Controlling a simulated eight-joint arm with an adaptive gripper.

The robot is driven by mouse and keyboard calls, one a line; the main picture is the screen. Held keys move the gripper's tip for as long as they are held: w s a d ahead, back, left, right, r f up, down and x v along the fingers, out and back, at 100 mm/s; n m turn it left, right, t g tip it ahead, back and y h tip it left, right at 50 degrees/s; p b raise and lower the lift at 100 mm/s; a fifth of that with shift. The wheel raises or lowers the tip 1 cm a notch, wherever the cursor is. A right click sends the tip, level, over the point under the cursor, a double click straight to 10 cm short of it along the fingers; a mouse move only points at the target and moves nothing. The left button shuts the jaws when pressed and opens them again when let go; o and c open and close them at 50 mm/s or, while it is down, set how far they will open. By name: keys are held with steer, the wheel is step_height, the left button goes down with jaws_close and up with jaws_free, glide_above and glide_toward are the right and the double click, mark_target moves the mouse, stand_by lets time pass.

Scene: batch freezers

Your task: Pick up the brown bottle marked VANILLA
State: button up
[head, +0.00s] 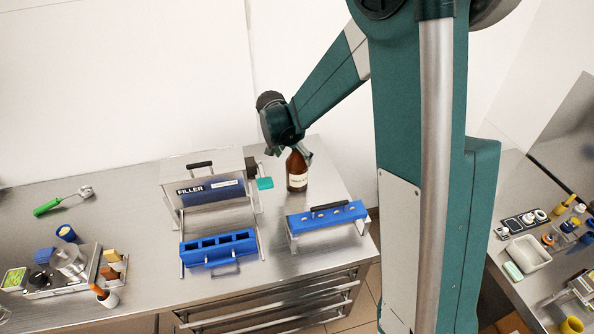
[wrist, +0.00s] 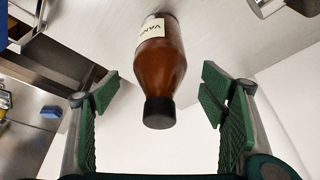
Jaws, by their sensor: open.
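The brown bottle (head: 297,172) stands upright on the steel counter, right of the filler box, with a pale label on its body. In the wrist view the bottle (wrist: 165,65) hangs upside down in the picture, its dark cap (wrist: 159,113) toward me and part of the label reading "VAN". My gripper (wrist: 160,108) is open, with one green-padded finger on each side of the bottle's cap and neck and gaps on both sides. In the head view my gripper (head: 291,150) is at the bottle's top and partly hides it.
The filler (head: 203,180), with a blue front and a teal handle (head: 264,183), stands close left of the bottle. A blue mould (head: 218,247) lies before it. A blue-topped rack (head: 327,216) with a dark handle stands in front of the bottle. Counter to the bottle's right is clear.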

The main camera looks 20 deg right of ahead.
steer(key=shift+f, duration=0.1)
steer(key=shift+p+x, duration=0.35)
steer(key=shift+x, duration=2.15)
steer(key=c, duration=1.5)
steer(key=shift+r, duration=0.25)
steer(key=shift+r+b, duration=0.35)
steer(key=shift+r, duration=4.45)
